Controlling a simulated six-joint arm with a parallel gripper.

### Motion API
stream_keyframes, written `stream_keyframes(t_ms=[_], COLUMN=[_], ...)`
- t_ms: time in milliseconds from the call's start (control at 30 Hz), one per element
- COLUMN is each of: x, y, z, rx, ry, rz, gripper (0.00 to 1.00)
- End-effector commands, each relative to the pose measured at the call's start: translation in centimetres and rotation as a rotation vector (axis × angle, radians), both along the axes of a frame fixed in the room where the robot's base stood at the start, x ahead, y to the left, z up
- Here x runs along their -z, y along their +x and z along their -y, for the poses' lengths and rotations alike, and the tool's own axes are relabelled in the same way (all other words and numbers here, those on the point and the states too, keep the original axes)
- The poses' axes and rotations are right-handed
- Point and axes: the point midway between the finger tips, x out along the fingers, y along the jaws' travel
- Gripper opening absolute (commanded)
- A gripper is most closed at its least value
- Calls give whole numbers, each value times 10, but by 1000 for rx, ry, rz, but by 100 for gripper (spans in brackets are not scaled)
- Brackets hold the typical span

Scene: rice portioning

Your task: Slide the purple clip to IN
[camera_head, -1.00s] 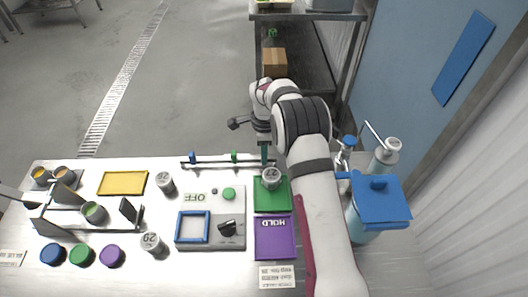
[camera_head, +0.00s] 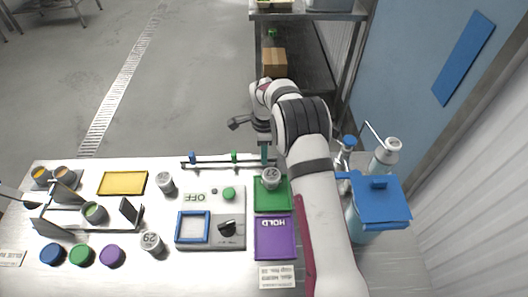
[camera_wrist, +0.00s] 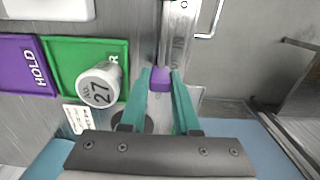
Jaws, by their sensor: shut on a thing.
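The purple clip (camera_wrist: 161,78) sits on a metal rail (camera_wrist: 178,35) in the wrist view, between the teal fingertips of my gripper (camera_wrist: 162,85). The fingers are shut on the clip from both sides. Faint lettering that looks like "IN" is on the rail strip by the clip, partly hard to read. In the head view my gripper (camera_head: 265,156) is at the right end of the dark rail (camera_head: 212,163), and the purple clip is hidden there. A blue clip (camera_head: 192,157) and a green clip (camera_head: 234,156) sit further left on the same rail.
A numbered cup (camera_head: 271,178) stands on the green tray (camera_head: 272,205), close to my gripper. The purple HOLD tray (camera_head: 275,252) lies in front of it. A scale (camera_head: 240,207) is to the left. A blue-lidded container (camera_head: 381,203) stands right of my arm.

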Motion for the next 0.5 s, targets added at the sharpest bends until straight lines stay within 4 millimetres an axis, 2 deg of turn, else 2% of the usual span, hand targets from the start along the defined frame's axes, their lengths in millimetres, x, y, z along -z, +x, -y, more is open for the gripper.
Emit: stream_keyframes(t_ms=[133,333,500], x=[0,0,0], y=[-1,-1,-1], z=[-9,-38,-42], rx=[-1,-1,0], ry=[0,-1,2], rz=[-3,-3,-2], gripper=[0,0,0])
